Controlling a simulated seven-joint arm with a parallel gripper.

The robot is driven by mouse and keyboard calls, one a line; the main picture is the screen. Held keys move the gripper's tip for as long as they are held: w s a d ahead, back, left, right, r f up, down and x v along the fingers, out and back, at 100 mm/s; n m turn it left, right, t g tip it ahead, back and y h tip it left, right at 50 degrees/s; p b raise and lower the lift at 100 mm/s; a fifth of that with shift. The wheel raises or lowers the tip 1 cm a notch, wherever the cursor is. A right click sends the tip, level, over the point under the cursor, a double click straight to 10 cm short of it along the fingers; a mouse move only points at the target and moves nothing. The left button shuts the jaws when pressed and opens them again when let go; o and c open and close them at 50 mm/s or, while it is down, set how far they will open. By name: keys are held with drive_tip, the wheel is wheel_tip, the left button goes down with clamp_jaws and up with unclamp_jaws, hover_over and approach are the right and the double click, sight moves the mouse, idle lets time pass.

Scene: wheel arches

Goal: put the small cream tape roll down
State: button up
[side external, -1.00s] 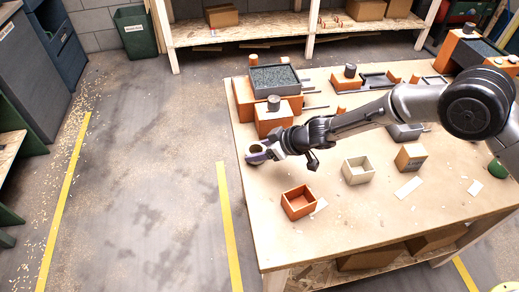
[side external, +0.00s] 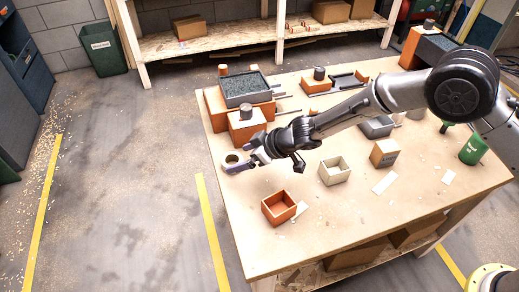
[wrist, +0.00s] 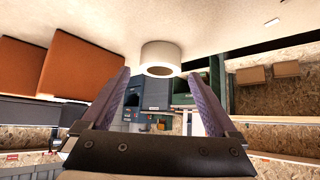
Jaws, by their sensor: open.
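The small cream tape roll (side external: 235,168) rests on the table (side external: 262,196), close to its left edge. In the wrist view the roll (wrist: 159,51) sits on the pale table surface, just beyond and between the two fingertips, its round hole facing the camera. My gripper (side external: 249,161) is open around nothing, low over the table just right of the roll. In the wrist view my gripper (wrist: 157,80) has both fingers spread, with a gap on either side of the roll.
An orange block with a grey cylinder (side external: 246,122) stands just behind the gripper. An orange open box (side external: 279,208) and a cream open box (side external: 335,171) stand in front and to the right. The table edge drops to the floor just left of the roll.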

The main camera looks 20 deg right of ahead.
drive_tip(key=v, duration=0.9)
drive_tip(key=s+d+r+m+t+h, duration=0.15)
drive_tip(key=d+r+m+h, duration=0.25)
drive_tip(key=d+r, duration=1.05)
drive_tip(key=s+d+r+m+h, duration=0.35)
drive_tip(key=s+d, duration=0.65)
drive_tip(key=d, duration=0.4)
drive_tip(key=s+d+g, duration=0.1)
drive_tip(key=s+d, duration=0.1)
drive_tip(key=s, duration=0.8)
drive_tip(key=s+d+f+m+g+y, duration=0.1)
drive_tip(key=s+d, duration=0.1)
drive_tip(key=s, duration=0.8)
drive_tip(key=shift+s+d, duration=0.3)
drive_tip(key=shift+s, duration=0.1)
